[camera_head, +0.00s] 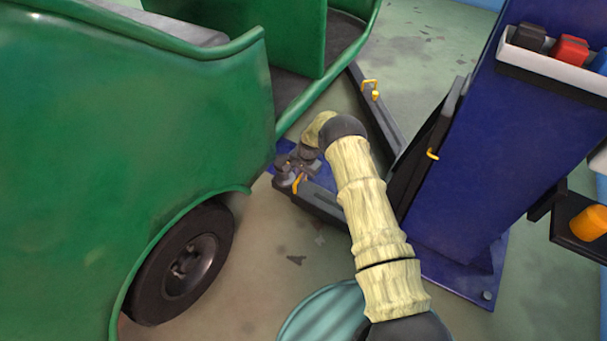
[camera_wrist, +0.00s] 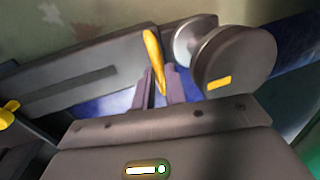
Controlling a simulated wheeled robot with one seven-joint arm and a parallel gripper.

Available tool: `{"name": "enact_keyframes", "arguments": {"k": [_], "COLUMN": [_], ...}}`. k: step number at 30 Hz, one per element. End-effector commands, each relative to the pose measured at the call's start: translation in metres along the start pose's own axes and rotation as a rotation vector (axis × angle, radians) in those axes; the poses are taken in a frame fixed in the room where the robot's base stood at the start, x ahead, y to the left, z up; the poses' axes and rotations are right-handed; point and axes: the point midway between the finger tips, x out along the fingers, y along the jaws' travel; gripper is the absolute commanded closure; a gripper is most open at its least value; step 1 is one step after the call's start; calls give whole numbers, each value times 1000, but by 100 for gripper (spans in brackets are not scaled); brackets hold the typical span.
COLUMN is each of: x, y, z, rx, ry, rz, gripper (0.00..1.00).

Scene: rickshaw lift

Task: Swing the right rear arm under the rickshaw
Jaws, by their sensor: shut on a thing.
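The green rickshaw (camera_head: 150,130) fills the left of the head view, with its dark wheel (camera_head: 185,262) below. A dark lift arm (camera_head: 322,203) extends low from the blue post toward the rickshaw. Its round pad (camera_head: 284,172) is close to the body's lower edge; I cannot tell whether it is under it. The pad shows large in the wrist view (camera_wrist: 240,62). My gripper (camera_head: 302,172) is at the arm's outer end, with its fingers (camera_wrist: 158,88) shut on the yellow handle (camera_wrist: 152,50). The handle also shows in the head view (camera_head: 296,184).
The blue lift post (camera_head: 490,140) stands at right, with a white tray (camera_head: 555,68) of coloured items. Another dark lift arm (camera_head: 376,112) with a yellow handle (camera_head: 370,88) lies beyond my gripper. A teal round object (camera_head: 325,315) is at the bottom. Floor is clear beside the wheel.

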Motion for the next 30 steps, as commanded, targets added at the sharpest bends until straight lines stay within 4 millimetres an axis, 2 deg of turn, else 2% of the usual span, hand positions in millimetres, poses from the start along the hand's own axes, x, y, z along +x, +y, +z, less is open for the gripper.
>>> {"name": "enact_keyframes", "arguments": {"k": [1, 7, 8, 10, 11, 22, 26, 30], "x": [-2, -2, -3, -2, -2, -7, -24, -50], "y": [-1, 1, 1, 1, 1, -1, -1, 0], "z": [-7, -10, -10, -10, -9, -5, -5, -6], "rx": [6, 9, 9, 8, 8, 3, 3, 5], "ry": [15, 20, 21, 19, 18, 11, 11, 12], "rz": [-8, -10, -10, -9, -9, -6, -6, -6], "gripper": [100, 100, 82, 68, 66, 66, 66, 66]}}
